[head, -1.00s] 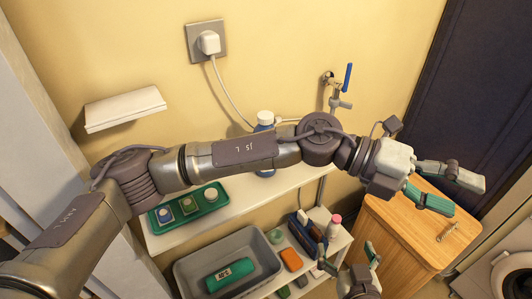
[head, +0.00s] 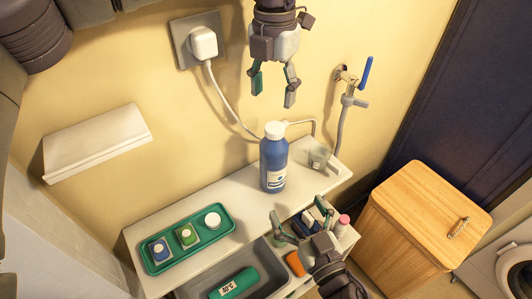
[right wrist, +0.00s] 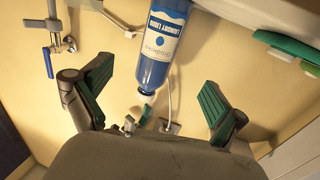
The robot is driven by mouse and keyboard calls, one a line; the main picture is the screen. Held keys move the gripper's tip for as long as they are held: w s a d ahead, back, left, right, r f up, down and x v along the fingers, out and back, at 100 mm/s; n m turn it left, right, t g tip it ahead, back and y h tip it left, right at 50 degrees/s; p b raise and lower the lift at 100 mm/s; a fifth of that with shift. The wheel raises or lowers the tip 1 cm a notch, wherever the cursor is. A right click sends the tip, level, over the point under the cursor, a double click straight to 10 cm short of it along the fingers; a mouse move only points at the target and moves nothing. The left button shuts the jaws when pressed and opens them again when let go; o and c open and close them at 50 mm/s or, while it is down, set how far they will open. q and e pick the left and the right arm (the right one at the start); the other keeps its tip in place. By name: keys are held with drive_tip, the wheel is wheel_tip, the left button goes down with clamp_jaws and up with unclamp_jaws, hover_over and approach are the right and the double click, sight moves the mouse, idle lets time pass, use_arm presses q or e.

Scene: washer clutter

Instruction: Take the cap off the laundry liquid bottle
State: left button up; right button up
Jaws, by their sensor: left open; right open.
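The laundry liquid bottle (head: 272,170) is blue and stands upright on the white shelf. Its white cap (head: 275,130) is on top. My left gripper (head: 273,95) points down, open and empty, above the cap and apart from it. My right gripper (head: 298,210) is open and empty, in front of the bottle and below its base in the head view. In the right wrist view the labelled bottle (right wrist: 163,40) appears upside down between the spread fingers of my right gripper (right wrist: 152,98), and they do not touch it.
A green tray (head: 218,238) with small containers sits left on the shelf (head: 240,182). A grey bin (head: 268,262) is below. A plug (head: 203,42), its cable and a tap (head: 350,85) are on the wall.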

sight(279, 174)
use_arm(q)
drive_tip(key=shift+s+d+r, duration=0.2)
drive_tip(key=shift+s, duration=0.35)
drive_tip(key=shift+s+d+r, duration=0.2)
drive_tip(key=shift+s, duration=0.3)
drive_tip(key=shift+w+a+f, duration=0.15)
drive_tip(key=shift+w, duration=0.3)
use_arm(e)
drive_tip(key=x, duration=1.1)
drive_tip(key=shift+w+r, duration=0.1)
drive_tip(key=shift+r, duration=0.1)
use_arm(q)
drive_tip(key=shift+s, duration=0.1)
use_arm(e)
drive_tip(key=shift+w+a, duration=0.15)
drive_tip(key=shift+w, duration=0.1)
use_arm(q)
drive_tip(key=shift+w, duration=0.2)
use_arm(e)
drive_tip(key=shift+w+a+f, duration=0.1)
drive_tip(key=shift+w+a, duration=0.05)
drive_tip(key=shift+w, duration=0.3)
drive_tip(key=shift+c, duration=0.4)
